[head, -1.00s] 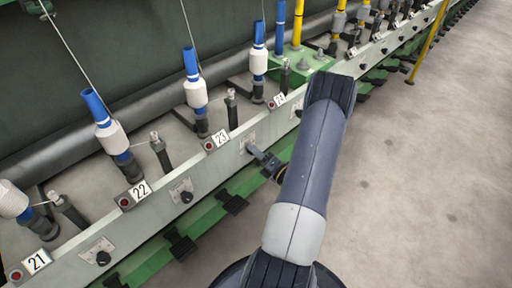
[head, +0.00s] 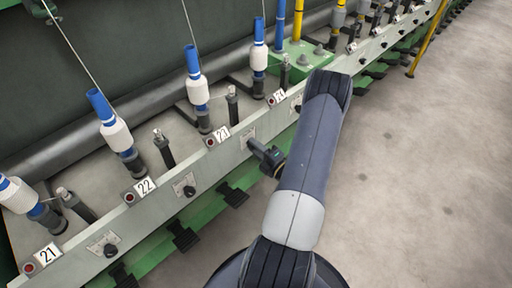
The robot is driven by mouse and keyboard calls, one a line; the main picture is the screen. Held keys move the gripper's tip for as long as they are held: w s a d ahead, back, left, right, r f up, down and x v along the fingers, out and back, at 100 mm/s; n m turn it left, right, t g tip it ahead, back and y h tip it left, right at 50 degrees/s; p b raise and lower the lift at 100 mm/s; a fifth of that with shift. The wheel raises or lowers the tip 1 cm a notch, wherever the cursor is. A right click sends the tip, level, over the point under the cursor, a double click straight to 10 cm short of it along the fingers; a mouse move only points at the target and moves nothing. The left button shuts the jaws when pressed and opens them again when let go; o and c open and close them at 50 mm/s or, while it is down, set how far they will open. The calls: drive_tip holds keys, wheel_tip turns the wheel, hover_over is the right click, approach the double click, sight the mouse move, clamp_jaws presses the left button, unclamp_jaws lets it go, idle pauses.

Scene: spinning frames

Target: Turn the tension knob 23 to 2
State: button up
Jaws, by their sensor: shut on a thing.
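Label 23 (head: 222,133) is on the pale rail in the middle of the head view. The dial plate (head: 246,136) for it is just right of the label, partly covered by my gripper. My gripper (head: 256,147) reaches to that plate from the lower right, shut on tension knob 23. The knob itself is hidden behind the fingers, so its pointer and setting cannot be read. My arm comes in from the bottom of the view.
Knob 22 (head: 190,191) and knob 21 (head: 111,250) stick out along the rail to the lower left. Spindles with white and blue bobbins (head: 197,90) stand behind the rail. Black pedals (head: 232,193) jut out below. The floor (head: 420,190) at right is clear.

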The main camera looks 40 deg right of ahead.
drive_tip(key=o, duration=1)
drive_tip(key=shift+c, duration=0.2)
drive_tip(key=s, duration=1)
drive_tip(key=shift+s+d+f+p, duration=0.3)
drive_tip(key=shift+s+d+f, duration=0.05)
drive_tip(key=shift+s+f, duration=0.05)
drive_tip(key=shift+w, duration=0.15)
drive_tip(key=w, duration=1)
drive_tip(key=shift+w+a+r+b, duration=0.3)
drive_tip(key=shift+a+r+b, duration=0.05)
drive_tip(key=shift+r, duration=0.05)
drive_tip(key=shift+s, duration=0.1)
